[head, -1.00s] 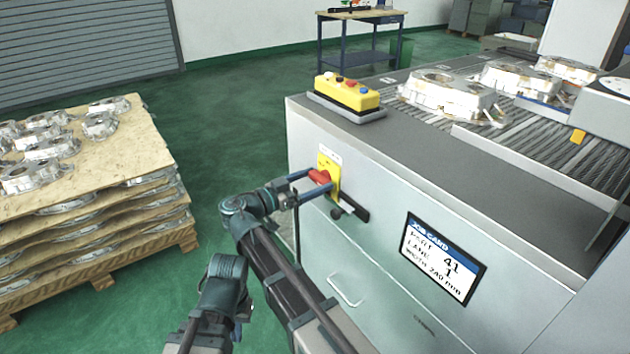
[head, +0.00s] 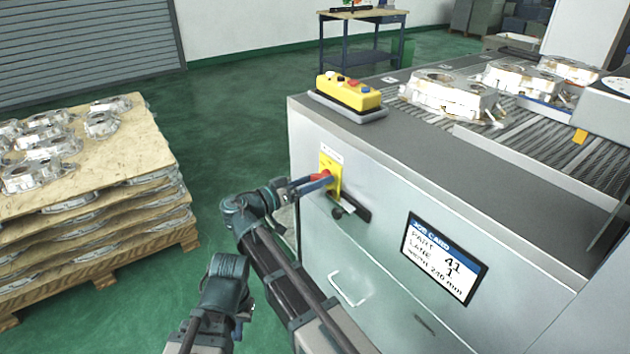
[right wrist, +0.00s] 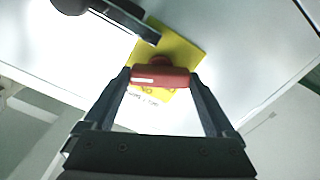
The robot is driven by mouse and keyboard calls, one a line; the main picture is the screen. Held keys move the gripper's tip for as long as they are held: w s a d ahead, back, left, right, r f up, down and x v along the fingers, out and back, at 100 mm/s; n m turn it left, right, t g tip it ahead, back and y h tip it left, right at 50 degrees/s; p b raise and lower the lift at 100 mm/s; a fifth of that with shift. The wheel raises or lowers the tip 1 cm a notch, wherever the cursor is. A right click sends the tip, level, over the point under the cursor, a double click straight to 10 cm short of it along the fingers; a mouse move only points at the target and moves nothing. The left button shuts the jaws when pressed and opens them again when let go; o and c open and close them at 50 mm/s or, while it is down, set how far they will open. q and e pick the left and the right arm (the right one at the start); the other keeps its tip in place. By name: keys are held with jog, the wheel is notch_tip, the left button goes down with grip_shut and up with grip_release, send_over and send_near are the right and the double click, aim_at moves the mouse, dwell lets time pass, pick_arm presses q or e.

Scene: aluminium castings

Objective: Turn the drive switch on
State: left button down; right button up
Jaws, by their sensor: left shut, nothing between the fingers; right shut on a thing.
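The red drive switch handle (head: 320,177) sits on a yellow plate (head: 333,166) on the front of the grey cabinet. My right gripper (head: 323,180) is shut on the handle. In the right wrist view the red handle (right wrist: 160,77) lies crosswise between the two fingertips, and the yellow plate (right wrist: 182,45) behind it looks tilted relative to it. Lettering on the plate is too small to read surely. My left gripper (head: 246,308) is low at the left of the right arm, shut and empty, mostly hidden by its own wrist, away from the switch.
A black lever (head: 352,207) sticks out just below the switch. A yellow button box (head: 348,92) stands on the cabinet top (head: 430,130). A job card screen (head: 443,257) is right of the switch. A pallet stack (head: 150,165) with castings stands left; green floor lies between.

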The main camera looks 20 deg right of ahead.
jog(key=n, duration=0.6)
pick_arm(q)
jog(key=shift+f, duration=0.1)
pick_arm(e)
jog(key=n, duration=0.6)
jog(key=shift+f+n, duration=0.1)
jog(key=shift+n, duration=0.2)
dwell(0.4)
jog(key=o, duration=1.1)
jog(key=shift+c, duration=0.2)
